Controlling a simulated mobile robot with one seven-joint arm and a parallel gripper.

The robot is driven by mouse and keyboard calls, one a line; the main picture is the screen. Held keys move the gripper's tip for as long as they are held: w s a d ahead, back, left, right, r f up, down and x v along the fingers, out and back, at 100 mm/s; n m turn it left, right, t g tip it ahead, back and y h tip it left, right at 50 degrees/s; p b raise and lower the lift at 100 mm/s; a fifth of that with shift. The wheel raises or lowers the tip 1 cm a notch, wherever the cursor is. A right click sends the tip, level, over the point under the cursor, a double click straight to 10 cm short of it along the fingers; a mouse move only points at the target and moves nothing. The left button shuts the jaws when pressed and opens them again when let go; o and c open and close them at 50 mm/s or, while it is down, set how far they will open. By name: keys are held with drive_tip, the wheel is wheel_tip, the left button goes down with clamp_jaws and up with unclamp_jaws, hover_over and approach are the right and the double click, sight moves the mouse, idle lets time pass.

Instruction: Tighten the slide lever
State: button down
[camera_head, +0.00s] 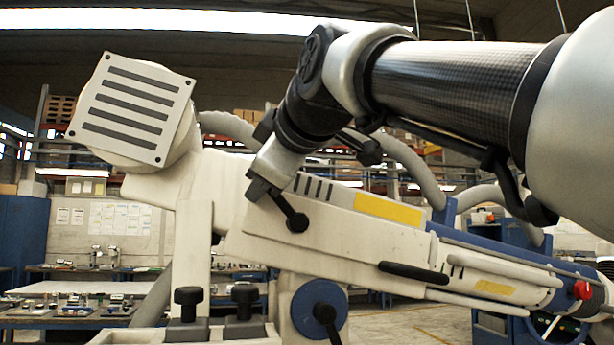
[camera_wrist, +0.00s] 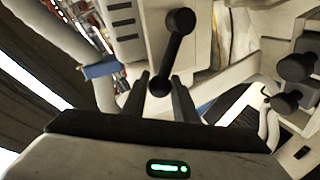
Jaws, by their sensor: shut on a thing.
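The slide lever (camera_head: 287,208) is a short black bar with rounded ends, on the side of the white microscope arm (camera_head: 325,222). In the wrist view the slide lever (camera_wrist: 171,50) runs up and slightly right, its near rounded end between my fingers. My gripper (camera_head: 259,188) reaches down to it from the upper right. In the wrist view my gripper (camera_wrist: 160,95) has its two dark fingers on either side of that end, shut on it. The exact finger contact is hard to see.
A blue round knob with a black handle (camera_head: 318,308) sits below the microscope arm. Two black clamp knobs (camera_head: 188,297) (camera_head: 243,295) stand at lower left. A square slotted head (camera_head: 131,108) rises at upper left. Black handles and a red knob (camera_head: 582,290) lie at right.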

drive_tip(key=shift+a+f, duration=0.1)
drive_tip(key=shift+f, duration=0.1)
drive_tip(key=c, duration=1.4)
unclamp_jaws()
drive_tip(key=shift+r, duration=0.1)
drive_tip(key=v, duration=0.7)
drive_tip(key=shift+s, duration=0.25)
